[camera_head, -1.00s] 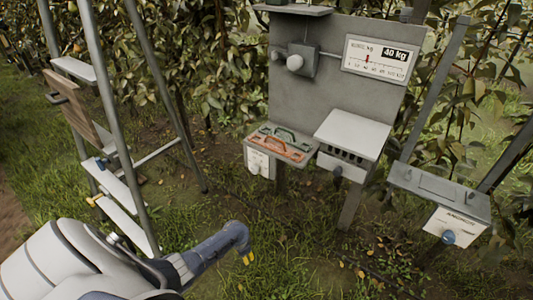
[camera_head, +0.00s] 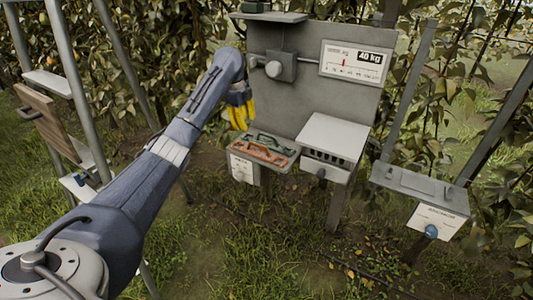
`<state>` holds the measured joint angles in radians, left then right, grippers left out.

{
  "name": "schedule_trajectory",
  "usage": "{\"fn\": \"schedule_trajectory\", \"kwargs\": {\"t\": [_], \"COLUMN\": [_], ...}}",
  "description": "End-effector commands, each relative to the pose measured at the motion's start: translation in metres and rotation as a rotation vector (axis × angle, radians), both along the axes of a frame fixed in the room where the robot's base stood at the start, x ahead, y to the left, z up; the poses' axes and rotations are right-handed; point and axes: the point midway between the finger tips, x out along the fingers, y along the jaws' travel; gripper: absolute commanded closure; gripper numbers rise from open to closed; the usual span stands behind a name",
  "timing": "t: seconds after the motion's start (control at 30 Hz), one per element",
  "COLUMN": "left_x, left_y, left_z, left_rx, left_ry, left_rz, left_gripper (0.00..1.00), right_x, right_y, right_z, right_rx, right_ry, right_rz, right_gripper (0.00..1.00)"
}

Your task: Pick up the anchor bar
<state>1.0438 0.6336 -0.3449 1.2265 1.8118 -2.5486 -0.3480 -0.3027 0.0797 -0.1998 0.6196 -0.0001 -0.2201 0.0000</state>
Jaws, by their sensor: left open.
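An orange bar (camera_head: 259,152) and a green bar (camera_head: 272,141) lie side by side on a small grey shelf (camera_head: 285,165), left of centre. Both look like handles with raised ends. No readable label tells which one is the anchor bar. My left gripper (camera_head: 241,117), with yellow fingers, is open above and a little behind the shelf's left part, apart from both bars. My right gripper is not in view.
A grey upright panel (camera_head: 300,100) with a 40 kg scale plate (camera_head: 354,63) stands behind the shelf. A slotted grey box (camera_head: 335,137) is on the right. A separate stand (camera_head: 420,190) is further right. A ladder (camera_head: 80,75) stands left. Grass is open in front.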

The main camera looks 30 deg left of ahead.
Motion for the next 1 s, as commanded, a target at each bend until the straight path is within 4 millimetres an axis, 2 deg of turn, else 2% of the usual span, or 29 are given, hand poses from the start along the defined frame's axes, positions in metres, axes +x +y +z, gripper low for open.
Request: {"fn": "schedule_trajectory", "kwargs": {"t": [0.03, 0.1, 0.2, 0.3, 1.0], "left_x": [0.001, 0.002, 0.003, 0.004, 0.022], "left_y": [0.000, 0.001, 0.002, 0.001, 0.001], "left_z": [0.014, 0.027, 0.037, 0.036, -0.061], "left_rx": [0.021, 0.045, 0.066, 0.075, 0.074], "left_ry": [-0.009, -0.015, -0.020, -0.022, -0.018], "left_rz": [-0.037, -0.079, -0.116, -0.132, -0.128], "left_gripper": [0.60, 0.60, 0.60, 0.60, 0.60], "right_x": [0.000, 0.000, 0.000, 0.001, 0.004], "right_y": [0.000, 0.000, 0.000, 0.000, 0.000], "right_z": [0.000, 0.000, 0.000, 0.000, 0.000], "right_rx": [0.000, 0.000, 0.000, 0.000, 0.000], "right_ry": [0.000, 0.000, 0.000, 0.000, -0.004], "right_rz": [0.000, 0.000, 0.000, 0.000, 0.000], "right_gripper": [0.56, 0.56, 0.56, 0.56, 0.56]}}
